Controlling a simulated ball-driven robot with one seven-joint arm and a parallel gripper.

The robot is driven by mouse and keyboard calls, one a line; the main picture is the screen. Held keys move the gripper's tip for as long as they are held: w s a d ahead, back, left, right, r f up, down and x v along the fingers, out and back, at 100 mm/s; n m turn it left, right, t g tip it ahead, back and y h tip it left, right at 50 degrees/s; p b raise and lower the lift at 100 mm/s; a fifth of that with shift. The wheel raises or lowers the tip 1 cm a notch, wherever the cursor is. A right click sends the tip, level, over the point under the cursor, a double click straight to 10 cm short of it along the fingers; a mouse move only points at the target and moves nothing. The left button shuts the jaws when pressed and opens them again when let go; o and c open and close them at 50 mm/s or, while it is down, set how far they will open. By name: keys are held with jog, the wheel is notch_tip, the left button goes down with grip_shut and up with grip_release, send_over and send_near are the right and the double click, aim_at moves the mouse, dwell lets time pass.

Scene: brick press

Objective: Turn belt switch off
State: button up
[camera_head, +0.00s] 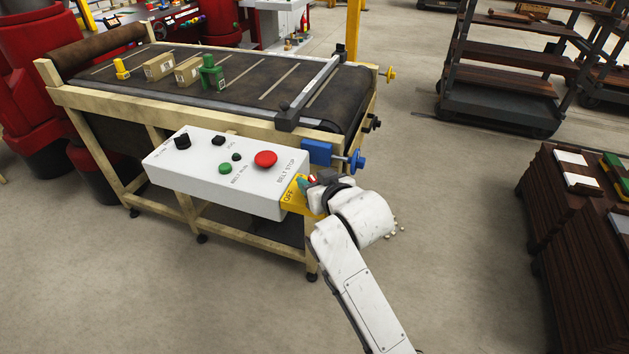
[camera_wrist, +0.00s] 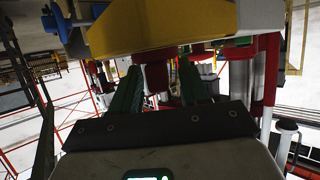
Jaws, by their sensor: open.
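A white control box (camera_head: 215,170) is mounted at the conveyor's near side. Its top carries a red button (camera_head: 265,159) by the label BELT STOP, a green button (camera_head: 225,168) by BELT RUN, and a black knob (camera_head: 182,141). A yellow plate (camera_head: 291,194) marked OFF is at the box's right end. My gripper (camera_head: 309,183) is beside this plate, partly hidden by my wrist. In the wrist view its two green fingers (camera_wrist: 159,72) are spread apart. The yellow part (camera_wrist: 160,30) fills the top there, just beyond the fingers.
The conveyor belt (camera_head: 255,80) carries two tan blocks (camera_head: 158,67), a green piece (camera_head: 212,72) and a small yellow piece (camera_head: 121,69). A blue clamp (camera_head: 318,152) sticks out above my gripper. A dark rack (camera_head: 500,90) and a brown stack (camera_head: 570,235) stand right. Floor between is clear.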

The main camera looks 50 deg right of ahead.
jog(key=shift+c, duration=0.4)
grip_shut()
